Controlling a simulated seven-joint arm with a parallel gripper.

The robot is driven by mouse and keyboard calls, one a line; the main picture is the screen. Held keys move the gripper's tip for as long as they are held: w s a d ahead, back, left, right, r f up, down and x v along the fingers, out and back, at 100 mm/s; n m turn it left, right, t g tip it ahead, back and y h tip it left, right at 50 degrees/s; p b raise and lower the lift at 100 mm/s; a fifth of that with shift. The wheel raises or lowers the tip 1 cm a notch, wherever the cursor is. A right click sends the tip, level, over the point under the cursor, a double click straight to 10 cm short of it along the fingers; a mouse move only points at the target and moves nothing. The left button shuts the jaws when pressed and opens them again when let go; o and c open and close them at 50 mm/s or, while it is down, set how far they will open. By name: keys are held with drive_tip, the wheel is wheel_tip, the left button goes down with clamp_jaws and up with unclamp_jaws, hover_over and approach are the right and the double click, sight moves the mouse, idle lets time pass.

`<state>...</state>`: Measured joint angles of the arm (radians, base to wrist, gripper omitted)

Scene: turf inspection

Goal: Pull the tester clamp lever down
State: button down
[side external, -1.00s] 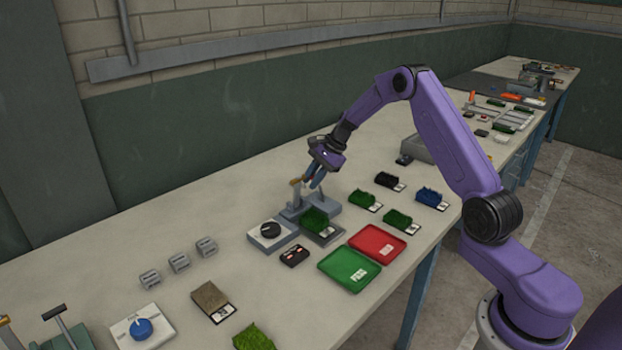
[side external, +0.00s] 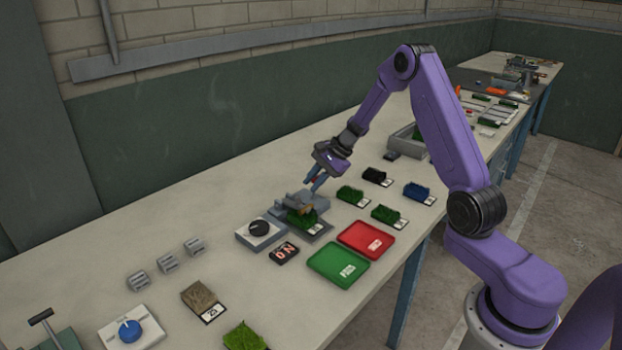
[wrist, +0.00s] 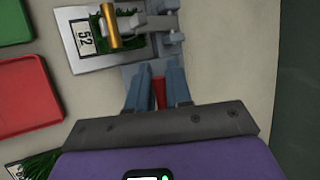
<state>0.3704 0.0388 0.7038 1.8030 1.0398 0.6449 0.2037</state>
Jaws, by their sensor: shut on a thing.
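The clamp tester (side external: 272,212) stands on the bench, with a piece of green turf (side external: 302,219) on its plate. The turf also shows in the wrist view (wrist: 93,23), with a label reading 52. The clamp's brass-coloured roller (wrist: 108,25) lies across the turf, low over it; I cannot tell how firmly it presses. My gripper (side external: 316,187) is low at the right of the tester. In the wrist view my gripper (wrist: 158,90) is shut on the lever's red grip (wrist: 159,93), which sits between the fingers. Most of the lever is hidden.
A green tray (side external: 338,264) and a red tray (side external: 366,240) lie in front of the tester. Several turf samples, one blue (side external: 417,192), lie to the right.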

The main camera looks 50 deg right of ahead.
drive_tip(key=shift+s+d+f, duration=0.1)
drive_tip(key=shift+s+d, duration=0.1)
drive_tip(key=shift+d, duration=0.1)
drive_tip(key=c, duration=1.2)
unclamp_jaws()
drive_tip(key=shift+o, duration=0.5)
drive_tip(key=shift+a, duration=0.15)
drive_tip(key=v, duration=1.7)
drive_tip(key=shift+r, duration=0.2)
drive_tip(key=shift+s, duration=0.1)
